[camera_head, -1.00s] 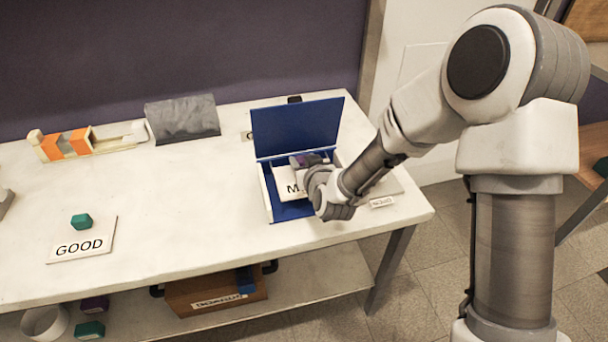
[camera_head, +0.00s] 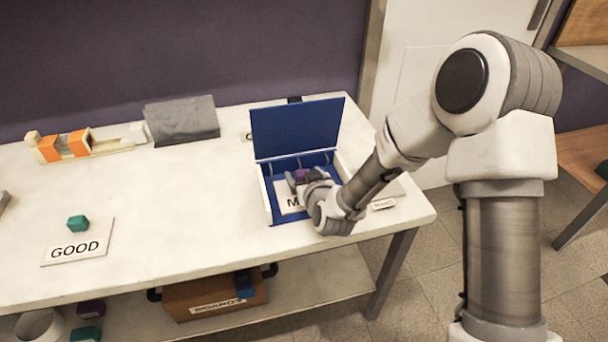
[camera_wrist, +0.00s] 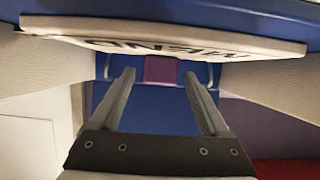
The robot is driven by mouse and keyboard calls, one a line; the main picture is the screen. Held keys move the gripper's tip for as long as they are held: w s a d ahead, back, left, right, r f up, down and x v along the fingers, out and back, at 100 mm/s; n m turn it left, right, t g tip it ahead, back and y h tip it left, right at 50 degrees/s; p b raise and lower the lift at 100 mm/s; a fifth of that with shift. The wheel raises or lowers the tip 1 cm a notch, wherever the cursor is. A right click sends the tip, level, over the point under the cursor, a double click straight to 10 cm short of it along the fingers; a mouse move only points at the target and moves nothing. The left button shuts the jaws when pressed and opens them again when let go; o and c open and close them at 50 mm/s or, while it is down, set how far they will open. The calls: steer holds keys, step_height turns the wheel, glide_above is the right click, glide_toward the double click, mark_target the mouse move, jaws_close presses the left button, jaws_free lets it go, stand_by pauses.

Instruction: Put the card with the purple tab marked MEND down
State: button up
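The white card marked MEND (camera_head: 288,205) is in the open blue-lined box (camera_head: 268,194) on the table, partly hidden by my gripper in the head view. Its lettering shows upside down on the card in the wrist view (camera_wrist: 165,36). The purple tab (camera_head: 302,175) is at my gripper (camera_head: 300,180). In the wrist view, my gripper (camera_wrist: 158,76) has its two fingers spread, with the purple tab (camera_wrist: 161,69) showing between the tips and a gap on each side. I cannot tell whether the card lies fully flat.
The box's blue lid (camera_head: 298,127) stands up at its back. A GOOD card (camera_head: 80,243) with a green tab (camera_head: 77,223) lies at the left. A grey sloped block (camera_head: 181,120) and an orange-and-cream device (camera_head: 75,146) stand at the back. The table's middle is clear.

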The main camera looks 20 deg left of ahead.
steer(key=shift+r, duration=0.1)
steer(key=shift+r+p, duration=0.2)
steer(key=shift+p, duration=0.15)
steer(key=p+v, duration=0.1)
steer(key=v, duration=1.1)
steer(key=shift+d+f, duration=0.1)
